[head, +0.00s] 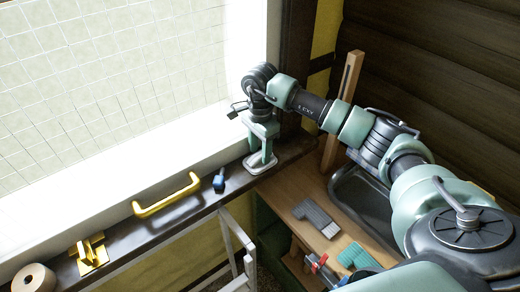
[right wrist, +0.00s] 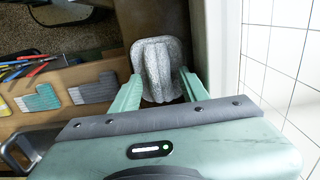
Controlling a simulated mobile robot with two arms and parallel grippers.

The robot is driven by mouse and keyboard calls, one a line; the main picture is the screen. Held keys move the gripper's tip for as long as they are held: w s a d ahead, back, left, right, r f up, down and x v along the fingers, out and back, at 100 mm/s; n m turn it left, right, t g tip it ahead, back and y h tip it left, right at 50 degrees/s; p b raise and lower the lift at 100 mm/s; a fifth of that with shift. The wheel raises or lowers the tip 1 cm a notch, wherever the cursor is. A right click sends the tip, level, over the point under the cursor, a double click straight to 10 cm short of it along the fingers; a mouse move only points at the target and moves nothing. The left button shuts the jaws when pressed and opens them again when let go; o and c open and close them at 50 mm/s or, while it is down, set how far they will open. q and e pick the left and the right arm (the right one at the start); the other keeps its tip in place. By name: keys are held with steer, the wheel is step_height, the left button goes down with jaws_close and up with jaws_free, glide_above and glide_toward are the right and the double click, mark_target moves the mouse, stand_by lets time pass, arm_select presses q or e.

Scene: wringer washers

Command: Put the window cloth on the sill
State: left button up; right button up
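The window cloth (right wrist: 158,62) is a grey, ridged, folded pad between the fingers of my right gripper (right wrist: 160,88) in the right wrist view. Both fingers lie against its sides. In the head view the pale cloth (head: 260,163) shows below my right gripper (head: 262,148), over the right end of the dark sill (head: 120,238). I cannot tell whether the cloth touches the sill. My left gripper is not in view.
A wooden bench (head: 290,192) with a grey basin (head: 362,196) is at right. The window (head: 110,75) is behind.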

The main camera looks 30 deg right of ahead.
mark_target(260, 154)
steer(key=shift+r, duration=0.1)
steer(key=shift+r, duration=0.2)
step_height(260, 154, up, 12)
steer(key=b, duration=0.3)
steer(key=shift+f+b, duration=0.2)
steer(key=shift+b, duration=0.2)
steer(key=shift+s+f, duration=0.1)
